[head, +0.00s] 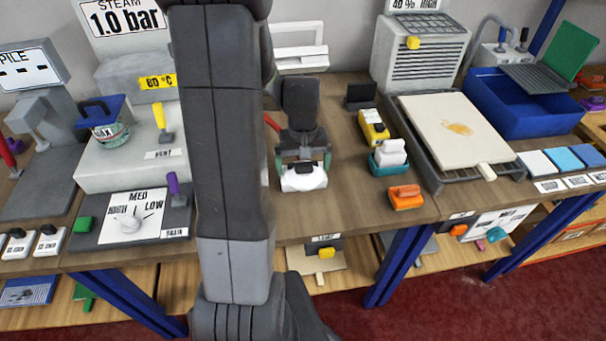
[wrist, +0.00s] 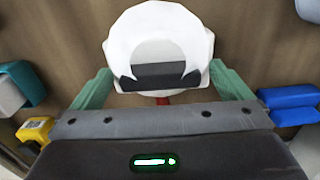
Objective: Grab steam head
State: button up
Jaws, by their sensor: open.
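A white, rounded piece with a dark grip, apparently the steam head (head: 303,180), sits on the wooden bench. No label on it can be read. My gripper (head: 303,163) is above and behind it, with one green finger on each side. In the wrist view the white head (wrist: 158,35) lies ahead of my gripper (wrist: 164,84), between the open fingers. Gaps show beside the dark grip, so I see no hold on it. A bit of red shows below the head in the wrist view.
Right of the head stand a yellow box (head: 374,127), a teal block with a white top (head: 390,158) and an orange block (head: 406,197). In the wrist view a blue block (wrist: 290,105) is at right. My arm hides part of the bench. The bench front is clear.

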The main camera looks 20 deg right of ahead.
jog(key=c, duration=1.4)
jog(key=shift+c, duration=0.2)
